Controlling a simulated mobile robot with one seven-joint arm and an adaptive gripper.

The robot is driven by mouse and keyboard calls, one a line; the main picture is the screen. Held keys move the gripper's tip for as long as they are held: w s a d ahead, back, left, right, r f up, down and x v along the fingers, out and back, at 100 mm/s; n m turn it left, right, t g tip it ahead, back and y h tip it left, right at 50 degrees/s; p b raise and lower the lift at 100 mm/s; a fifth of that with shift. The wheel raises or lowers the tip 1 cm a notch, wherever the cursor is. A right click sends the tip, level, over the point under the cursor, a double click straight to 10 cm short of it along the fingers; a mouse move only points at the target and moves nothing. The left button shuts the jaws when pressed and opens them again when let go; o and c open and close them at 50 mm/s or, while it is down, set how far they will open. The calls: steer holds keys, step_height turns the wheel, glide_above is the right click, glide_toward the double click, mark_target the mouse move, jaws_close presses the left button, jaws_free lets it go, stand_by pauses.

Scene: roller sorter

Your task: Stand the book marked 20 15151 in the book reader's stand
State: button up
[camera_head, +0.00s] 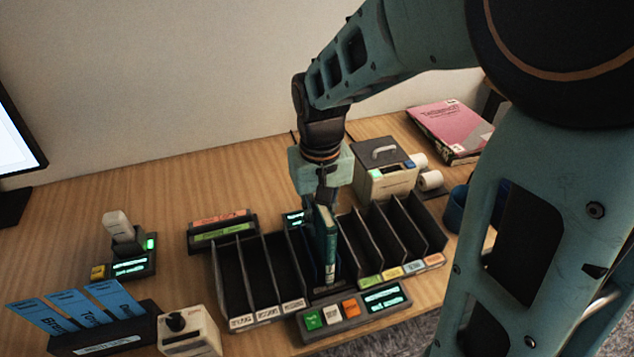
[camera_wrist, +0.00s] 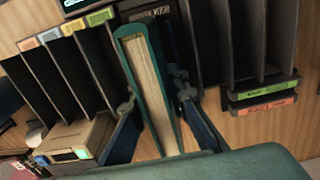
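A teal book (camera_head: 326,245) stands nearly upright in the middle bay between two racks of slots, behind a button panel (camera_head: 354,312). Its spine marking is too small to read. In the wrist view the same book (camera_wrist: 152,85) shows its pale page edges, with lettering of the book reader's stand (camera_wrist: 152,13) just beyond it. My gripper (camera_head: 325,196) is at the upper part of the book. In the wrist view its two fingers (camera_wrist: 155,95) lie against both covers, shut on it. The book's foot is partly hidden, so I cannot tell whether it rests on the stand.
Slot racks stand close on the left (camera_head: 250,275) and right (camera_head: 390,245). Also on the desk are a boxy machine with a handle (camera_head: 386,170), a pink book (camera_head: 450,130), a scanner in a dock (camera_head: 125,245), a blue-card holder (camera_head: 100,335) and a knob box (camera_head: 190,332).

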steer(key=o, duration=0.5)
step_height(320, 180, up, 12)
steer(key=shift+r, duration=0.1)
stand_by(0.5)
